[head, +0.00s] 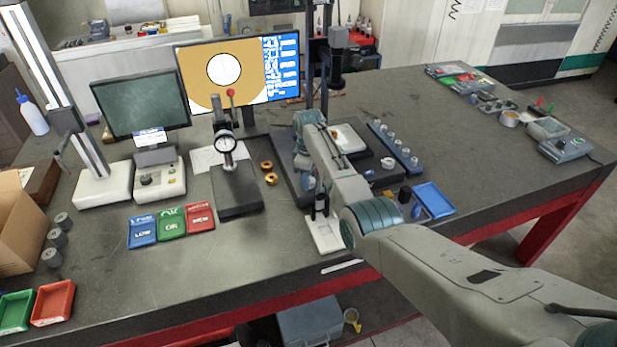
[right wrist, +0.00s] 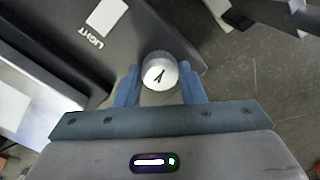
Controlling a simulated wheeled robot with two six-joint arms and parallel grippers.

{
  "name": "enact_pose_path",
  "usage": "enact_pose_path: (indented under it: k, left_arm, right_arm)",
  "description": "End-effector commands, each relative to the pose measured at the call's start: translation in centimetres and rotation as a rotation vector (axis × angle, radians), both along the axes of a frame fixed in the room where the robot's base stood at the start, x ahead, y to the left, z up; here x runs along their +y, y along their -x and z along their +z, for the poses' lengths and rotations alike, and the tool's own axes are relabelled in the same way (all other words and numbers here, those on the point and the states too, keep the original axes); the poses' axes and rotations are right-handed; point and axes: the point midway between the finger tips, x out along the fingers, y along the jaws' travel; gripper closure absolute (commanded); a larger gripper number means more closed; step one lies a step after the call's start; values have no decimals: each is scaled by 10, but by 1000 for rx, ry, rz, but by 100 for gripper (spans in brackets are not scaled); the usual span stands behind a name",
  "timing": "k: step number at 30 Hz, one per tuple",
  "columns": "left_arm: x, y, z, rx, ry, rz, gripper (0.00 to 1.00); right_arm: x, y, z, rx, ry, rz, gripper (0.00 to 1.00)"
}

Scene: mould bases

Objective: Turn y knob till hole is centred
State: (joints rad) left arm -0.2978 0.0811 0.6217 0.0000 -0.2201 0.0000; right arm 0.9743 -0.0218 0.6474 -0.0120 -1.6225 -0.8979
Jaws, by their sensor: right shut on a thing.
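The Y knob (right wrist: 160,73) is a round grey knob with a pale face bearing a dark mark like a Y. My right gripper (right wrist: 161,86) is shut on its sides, with one blue finger on each side. In the head view my right arm reaches over the machine's base (head: 283,172), and the arm hides the knob and most of the gripper. The monitor (head: 187,78) shows the hole (head: 223,69) as a white circle with a dark outline on tan. The hole is near the middle of the picture's width and looks slightly high. My left gripper is out of view.
A dial gauge stand (head: 238,190) and blue, green and red trays (head: 172,225) are left of the machine. A blue rack (head: 393,147) and a blue tray (head: 433,199) lie to its right. The right part of the table is mostly clear.

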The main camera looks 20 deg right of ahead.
Motion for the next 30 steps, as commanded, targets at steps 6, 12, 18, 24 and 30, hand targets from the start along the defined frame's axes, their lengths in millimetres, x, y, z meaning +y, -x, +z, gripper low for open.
enact_pose_path:
  k: [6, 12, 18, 24, 30]
  left_arm:
    - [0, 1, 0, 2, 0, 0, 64]
    - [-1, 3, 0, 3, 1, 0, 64]
    - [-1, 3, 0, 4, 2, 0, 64]
    - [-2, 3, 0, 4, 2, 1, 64]
    - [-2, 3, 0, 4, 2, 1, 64]
  right_arm:
    - [0, 0, 1, -2, 0, 206, 87]
    - [0, 0, 1, -2, 0, 394, 87]
    - [0, 0, 2, -3, 0, 561, 87]
    - [0, 0, 2, -3, 0, 689, 87]
    - [0, 0, 2, -4, 1, 767, 87]
